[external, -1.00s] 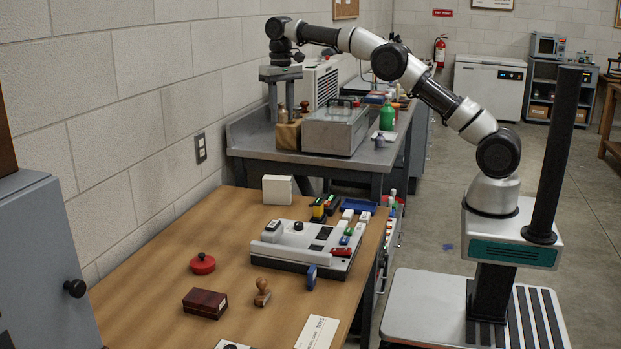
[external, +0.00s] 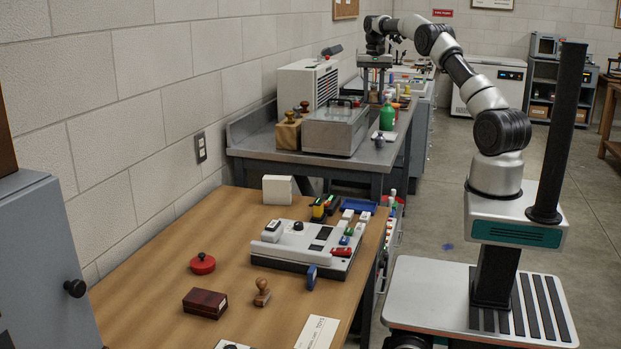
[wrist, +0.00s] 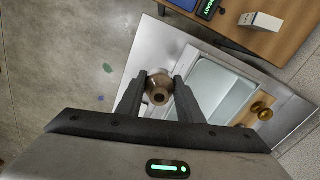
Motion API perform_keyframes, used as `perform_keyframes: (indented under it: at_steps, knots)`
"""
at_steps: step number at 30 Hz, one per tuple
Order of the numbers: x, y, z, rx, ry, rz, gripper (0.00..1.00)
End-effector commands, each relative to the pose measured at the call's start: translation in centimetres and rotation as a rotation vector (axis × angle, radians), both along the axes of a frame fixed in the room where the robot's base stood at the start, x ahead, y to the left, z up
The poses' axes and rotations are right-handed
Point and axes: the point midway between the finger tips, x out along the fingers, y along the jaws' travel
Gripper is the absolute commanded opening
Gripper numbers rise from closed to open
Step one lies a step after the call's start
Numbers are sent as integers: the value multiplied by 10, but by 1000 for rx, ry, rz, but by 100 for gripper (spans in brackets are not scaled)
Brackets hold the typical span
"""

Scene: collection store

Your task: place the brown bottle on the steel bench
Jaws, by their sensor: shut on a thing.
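The brown bottle (wrist: 158,92) is between the two fingers of my gripper (wrist: 158,82) in the wrist view, seen from above with its round top toward the camera. My gripper (external: 374,88) is shut on it. In the external view, my gripper points down over the far right part of the steel bench (external: 255,137), and the bottle is small there between the fingers. The bench's bare grey top also shows in the wrist view (wrist: 150,45). I cannot tell the gap between the bottle's base and the bench.
A glass-lidded case (external: 335,128) stands on the bench, with a wooden block (external: 287,136) to its left. A green bottle (external: 387,117) and a small purple bottle (external: 379,140) stand to its right. A white vented unit (external: 308,82) is behind. Bare bench lies along the front edge.

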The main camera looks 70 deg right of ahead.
Motion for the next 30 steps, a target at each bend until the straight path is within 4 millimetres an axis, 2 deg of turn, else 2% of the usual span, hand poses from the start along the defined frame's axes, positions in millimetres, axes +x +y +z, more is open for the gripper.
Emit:
perform_keyframes:
  at_steps: [4,15,30]
  knots:
    - [-20,-16,-3,2,1,-37,8]
    - [-17,-13,-83,3,2,-32,8]
    - [-17,-14,-167,2,1,-33,8]
